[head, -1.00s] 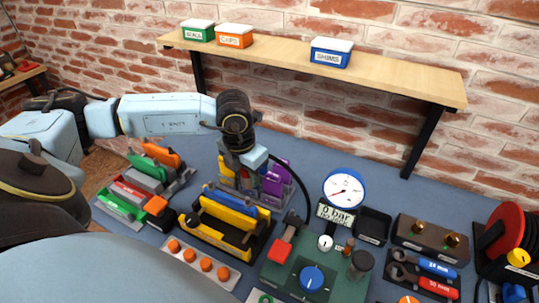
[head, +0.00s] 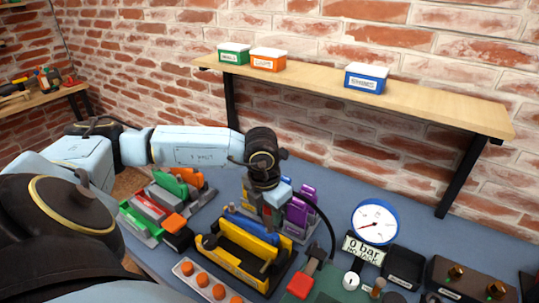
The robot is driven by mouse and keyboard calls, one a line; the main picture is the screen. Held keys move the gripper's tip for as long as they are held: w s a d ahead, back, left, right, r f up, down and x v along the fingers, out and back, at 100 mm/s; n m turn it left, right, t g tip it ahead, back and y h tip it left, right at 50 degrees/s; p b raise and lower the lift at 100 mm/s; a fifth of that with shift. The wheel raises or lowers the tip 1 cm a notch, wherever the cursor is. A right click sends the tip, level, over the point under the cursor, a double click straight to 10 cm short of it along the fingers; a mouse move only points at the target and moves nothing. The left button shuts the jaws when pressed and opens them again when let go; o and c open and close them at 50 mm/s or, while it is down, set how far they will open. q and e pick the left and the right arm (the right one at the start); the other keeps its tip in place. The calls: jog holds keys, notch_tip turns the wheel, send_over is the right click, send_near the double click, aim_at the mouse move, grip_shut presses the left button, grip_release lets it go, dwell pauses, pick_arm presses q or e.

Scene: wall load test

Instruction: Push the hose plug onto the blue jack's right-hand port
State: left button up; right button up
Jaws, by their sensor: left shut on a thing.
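The blue jack (head: 246,220) lies along the yellow frame (head: 239,244) in the middle of the bench, its right end partly behind my gripper. My left gripper (head: 271,217) points down at that right end, shut. A dark hose (head: 327,226) arches from the gripper down to the pump area at the right, so the gripper appears shut on the hose plug. The plug itself is hidden by the fingers, and so is the right-hand port. I cannot tell whether plug and port touch. My right gripper is not in view.
Purple jacks (head: 300,206) stand just behind the gripper. Orange knobs (head: 203,280) line the front. A shelf (head: 420,99) hangs above the back.

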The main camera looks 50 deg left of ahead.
pick_arm(q)
jog(key=shift+f, duration=0.15)
jog(key=shift+f+b, duration=1.2)
jog(key=o, duration=1.4)
jog(key=shift+o, duration=0.2)
jog(key=shift+r+p, duration=2.5)
jog(key=shift+r, duration=1.55)
